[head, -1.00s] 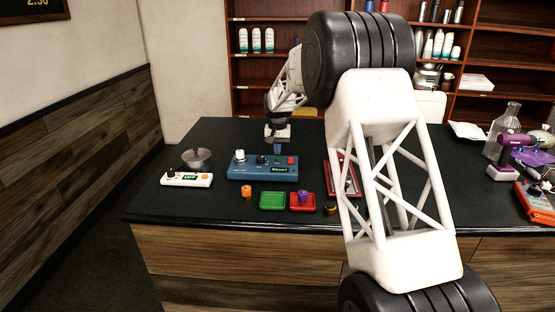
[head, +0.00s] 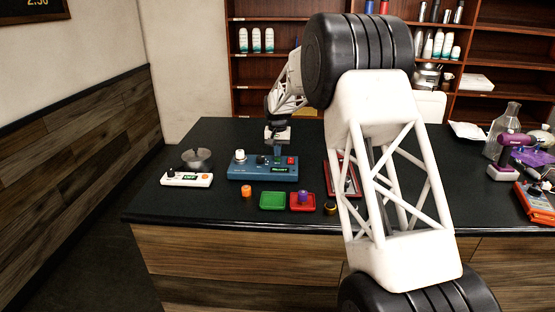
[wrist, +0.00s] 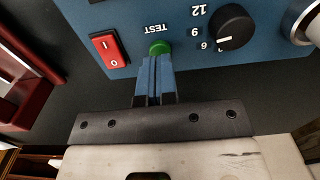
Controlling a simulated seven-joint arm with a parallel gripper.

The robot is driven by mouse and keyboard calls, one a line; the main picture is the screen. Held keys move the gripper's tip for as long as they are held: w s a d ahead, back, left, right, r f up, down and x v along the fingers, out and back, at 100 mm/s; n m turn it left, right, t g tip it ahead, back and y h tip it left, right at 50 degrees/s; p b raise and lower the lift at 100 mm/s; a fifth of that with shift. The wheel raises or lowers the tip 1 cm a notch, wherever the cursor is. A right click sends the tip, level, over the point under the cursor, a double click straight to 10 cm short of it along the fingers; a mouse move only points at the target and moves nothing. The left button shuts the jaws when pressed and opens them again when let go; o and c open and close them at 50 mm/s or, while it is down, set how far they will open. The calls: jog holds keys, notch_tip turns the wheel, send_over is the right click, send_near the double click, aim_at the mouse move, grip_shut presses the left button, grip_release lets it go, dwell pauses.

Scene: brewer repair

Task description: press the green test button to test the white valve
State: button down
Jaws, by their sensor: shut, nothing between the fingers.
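The blue tester box (head: 240,174) stands on the dark counter, with a small lit green display on its front. The white valve (head: 239,155) sits upright at the left of its top. In the wrist view the green test button (wrist: 159,46) lies beside the printed word TEST. My gripper (wrist: 156,59) is shut and empty, its blue fingertips right at the button's edge and covering part of it. I cannot tell whether the button is pressed down. In the head view my gripper (head: 278,153) is over the box, and the button is not clearly visible there.
A red rocker switch (wrist: 109,49) and a black dial (wrist: 232,28) flank the button. On the counter are a green tray (head: 272,200), a red tray (head: 303,208) with a purple part, an orange part (head: 246,190) and a white scale-like device (head: 175,180).

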aim_at(278, 159)
jog(key=shift+f, duration=0.85)
dwell(0.7)
jog(key=shift+r, duration=2.2)
jog(key=shift+r, duration=0.1)
jog(key=shift+r, duration=2.9)
